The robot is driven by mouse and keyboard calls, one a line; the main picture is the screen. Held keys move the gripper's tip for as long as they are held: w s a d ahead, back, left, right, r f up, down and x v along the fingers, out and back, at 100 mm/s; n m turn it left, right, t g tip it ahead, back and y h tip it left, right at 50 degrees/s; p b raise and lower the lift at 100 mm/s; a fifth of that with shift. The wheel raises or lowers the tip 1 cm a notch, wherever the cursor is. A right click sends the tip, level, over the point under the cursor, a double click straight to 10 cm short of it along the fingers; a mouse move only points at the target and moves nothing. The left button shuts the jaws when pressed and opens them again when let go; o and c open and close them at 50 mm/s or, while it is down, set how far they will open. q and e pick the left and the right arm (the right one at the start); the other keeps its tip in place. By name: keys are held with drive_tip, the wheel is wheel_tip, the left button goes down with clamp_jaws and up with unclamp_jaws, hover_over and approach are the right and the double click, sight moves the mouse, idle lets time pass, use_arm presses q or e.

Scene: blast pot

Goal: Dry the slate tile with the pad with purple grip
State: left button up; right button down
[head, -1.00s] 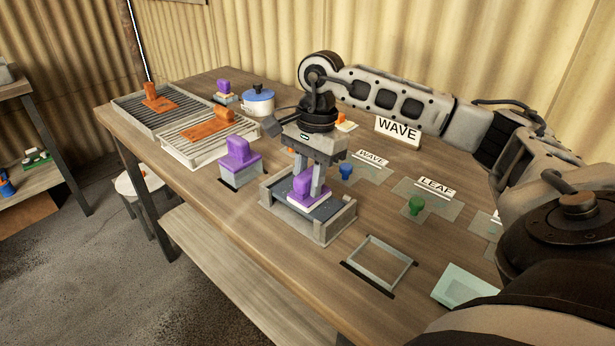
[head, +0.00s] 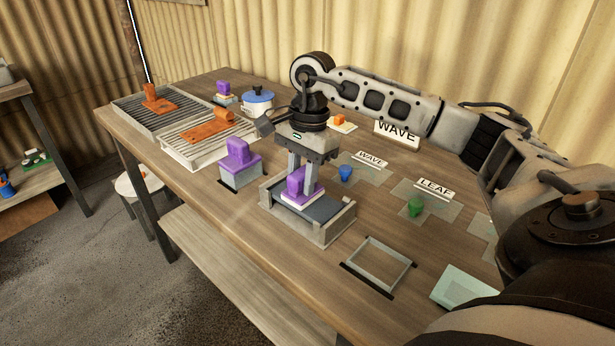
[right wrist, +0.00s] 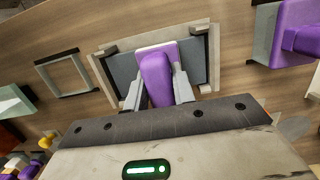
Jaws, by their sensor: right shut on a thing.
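The slate tile (head: 318,209) is a dark grey slab lying in a pale stone-like tray (head: 306,228) on the table; it also shows in the right wrist view (right wrist: 124,72). My right gripper (head: 303,190) is shut on the purple grip of a white-based pad (head: 296,184). The pad (right wrist: 157,76) is over the tile and seems to rest on it, at the left part of the tile in the head view. The gripper hides part of the pad. My left gripper is not in view.
Another purple-handled block (head: 240,160) stands left of the tray, and a smaller one (head: 223,90) farther back. Two racks with orange-handled pieces (head: 205,131) are at the back left. An empty metal frame (head: 380,263) lies at the front right. A blue-lidded pot (head: 258,101) stands behind.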

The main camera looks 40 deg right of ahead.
drive_tip(key=shift+w, duration=0.1)
drive_tip(key=shift+w, duration=0.25)
drive_tip(key=shift+s, duration=0.1)
idle(0.4)
drive_tip(key=shift+s+b, duration=0.3)
drive_tip(key=shift+s, duration=0.75)
drive_tip(key=shift+s+d+f, duration=0.1)
drive_tip(key=shift+s, duration=0.05)
drive_tip(key=shift+s, duration=0.2)
drive_tip(key=shift+w, duration=0.15)
